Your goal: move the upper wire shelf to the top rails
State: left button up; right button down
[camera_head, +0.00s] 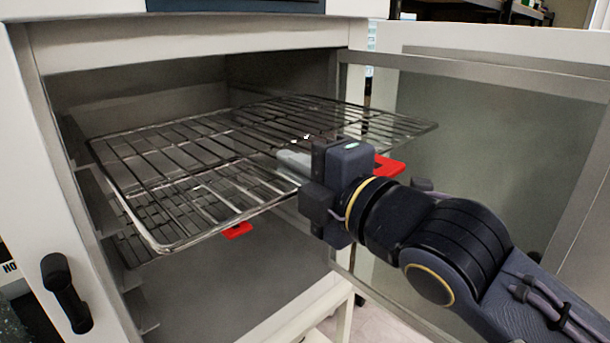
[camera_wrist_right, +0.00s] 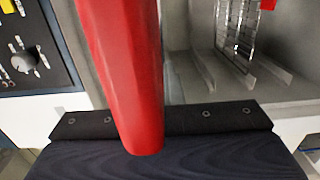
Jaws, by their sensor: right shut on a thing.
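The upper wire shelf (camera_head: 190,140) is a silver grid, partly out of the chamber and turned askew, its right corner reaching past the opening toward the door. My right gripper (camera_head: 292,163) is at its front edge, shut on its red handle (camera_head: 388,166). In the right wrist view the red handle (camera_wrist_right: 125,70) runs close in front of the gripper; the fingertips cannot be made out. A lower wire shelf (camera_head: 140,250) shows beneath, with a red piece (camera_head: 237,230) near its front. Ledge-like rails (camera_head: 97,185) line the left wall; the right wall's rails are mostly hidden.
The freeze dryer's door (camera_head: 480,130) stands open on the right, behind my right arm. The chamber's left front frame (camera_head: 60,150) is close to the shelf's left corner. There is open space above the upper shelf.

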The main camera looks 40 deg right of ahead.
aim_at(261, 150)
jog(key=shift+r, duration=0.15)
jog(key=shift+w+a+b, duration=0.2)
jog(key=shift+w+b, duration=0.55)
jog(key=shift+w, duration=1.55)
jog(key=shift+w+a, duration=0.1)
jog(key=shift+w, duration=1.05)
jog(key=shift+b, duration=0.35)
jog(key=shift+f+b, duration=0.5)
jog(key=shift+f, duration=0.05)
jog(key=shift+w+a+b, duration=0.15)
jog(key=shift+w+b, duration=0.3)
jog(key=shift+w, duration=1.3)
jog(key=shift+w+a+b, duration=0.1)
jog(key=shift+w+b, duration=0.35)
jog(key=shift+w, duration=1.3)
jog(key=shift+w+a+b, duration=0.2)
jog(key=shift+w+b, duration=0.55)
jog(key=shift+w, duration=1.7)
